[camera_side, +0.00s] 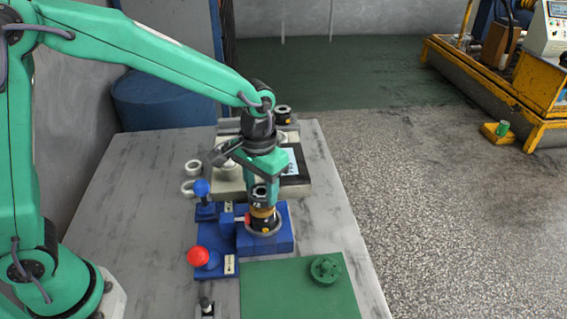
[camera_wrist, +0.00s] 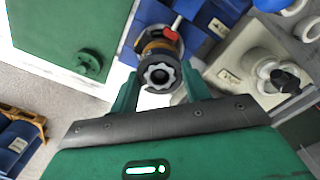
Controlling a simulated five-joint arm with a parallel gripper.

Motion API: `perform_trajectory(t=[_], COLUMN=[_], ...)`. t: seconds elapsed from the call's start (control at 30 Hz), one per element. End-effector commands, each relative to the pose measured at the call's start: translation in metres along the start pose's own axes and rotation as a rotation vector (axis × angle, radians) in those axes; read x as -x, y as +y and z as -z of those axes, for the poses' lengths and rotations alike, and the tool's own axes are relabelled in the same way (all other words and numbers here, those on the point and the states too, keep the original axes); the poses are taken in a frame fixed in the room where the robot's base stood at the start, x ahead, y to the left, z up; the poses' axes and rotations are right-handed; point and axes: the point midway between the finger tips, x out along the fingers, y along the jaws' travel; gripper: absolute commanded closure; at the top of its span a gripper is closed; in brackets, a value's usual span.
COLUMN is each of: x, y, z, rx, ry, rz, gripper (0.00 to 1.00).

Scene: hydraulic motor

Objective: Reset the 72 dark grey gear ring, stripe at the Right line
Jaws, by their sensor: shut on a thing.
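A grey toothed gear ring (camera_wrist: 158,75) with a dark centre sits between my fingers in the wrist view. In the side view my gripper (camera_side: 262,194) points down over the blue fixture block (camera_side: 283,236), shut on the ring at the top of a brass and black motor stack (camera_side: 264,213). The stack stands upright on the block, with a grey collar and a yellow mark low on its side. My gripper (camera_wrist: 160,88) also shows in the wrist view. A red-tipped part (camera_wrist: 175,27) points at the stack. I cannot make out the number, the stripe or the Right line.
A red ball knob (camera_side: 198,257) and a blue knob (camera_side: 201,188) stand left of the block. A green mat (camera_side: 290,290) with a green knobbed disc (camera_side: 325,269) lies in front. Pale rings (camera_side: 193,167) and a beige unit lie behind. The table's right side is clear.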

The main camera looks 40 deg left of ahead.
Motion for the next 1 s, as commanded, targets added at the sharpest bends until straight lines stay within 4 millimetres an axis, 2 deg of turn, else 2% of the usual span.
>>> perform_trajectory(t=[1.0], x=[-0.0065], y=[0.0002], z=[0.0005], rx=[0.000], ry=[0.002], rz=[-0.001], gripper=[0.86])
